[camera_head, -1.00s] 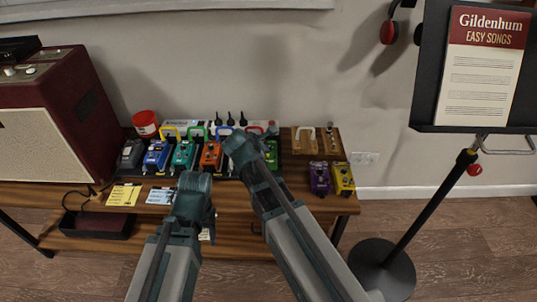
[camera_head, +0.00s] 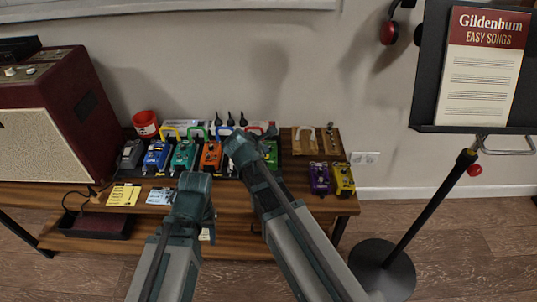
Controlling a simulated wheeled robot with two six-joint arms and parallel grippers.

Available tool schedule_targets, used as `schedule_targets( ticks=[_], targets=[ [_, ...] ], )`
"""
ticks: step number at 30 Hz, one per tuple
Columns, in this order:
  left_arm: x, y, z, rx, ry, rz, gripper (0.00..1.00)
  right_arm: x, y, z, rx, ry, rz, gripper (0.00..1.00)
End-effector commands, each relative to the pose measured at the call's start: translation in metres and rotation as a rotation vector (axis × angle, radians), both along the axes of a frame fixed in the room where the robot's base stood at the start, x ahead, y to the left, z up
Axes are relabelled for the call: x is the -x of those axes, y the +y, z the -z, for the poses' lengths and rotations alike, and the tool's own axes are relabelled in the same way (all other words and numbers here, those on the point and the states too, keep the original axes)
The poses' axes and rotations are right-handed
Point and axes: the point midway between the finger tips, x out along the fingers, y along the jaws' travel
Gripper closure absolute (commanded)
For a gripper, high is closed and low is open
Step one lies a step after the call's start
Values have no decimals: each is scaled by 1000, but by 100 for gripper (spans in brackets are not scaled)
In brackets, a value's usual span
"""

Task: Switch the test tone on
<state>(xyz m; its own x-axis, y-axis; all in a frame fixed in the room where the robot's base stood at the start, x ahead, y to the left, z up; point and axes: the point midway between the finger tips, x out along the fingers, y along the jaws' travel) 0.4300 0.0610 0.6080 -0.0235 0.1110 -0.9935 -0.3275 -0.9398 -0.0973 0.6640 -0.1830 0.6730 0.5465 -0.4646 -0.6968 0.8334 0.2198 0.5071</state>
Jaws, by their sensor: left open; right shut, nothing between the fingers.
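A wooden board (camera_head: 306,146) stands at the right of the row of pedals, with a pale loop and a small upright metal part on it. I cannot tell which part here is the test tone switch. My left gripper (camera_head: 195,184) is open in front of the pedals, above the bench's front edge. My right gripper (camera_head: 238,146) is shut and empty, over the right part of the pedal row. It hides part of the pedals behind it. The fingertips of both are hard to make out.
A blue pedal (camera_head: 156,156), an orange pedal (camera_head: 210,156) and others stand in a row with looped cables. Purple (camera_head: 320,178) and yellow (camera_head: 343,179) pedals sit at the right. A dark red amplifier (camera_head: 78,100) stands left, a music stand (camera_head: 425,95) right.

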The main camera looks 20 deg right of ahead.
Motion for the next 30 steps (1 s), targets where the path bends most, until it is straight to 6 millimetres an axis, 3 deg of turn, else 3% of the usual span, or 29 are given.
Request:
schedule_targets(
  ticks=[30],
  targets=[
    [0,0,9,0,0,0,45,0,0,9,0,0,0,100]
  ],
)
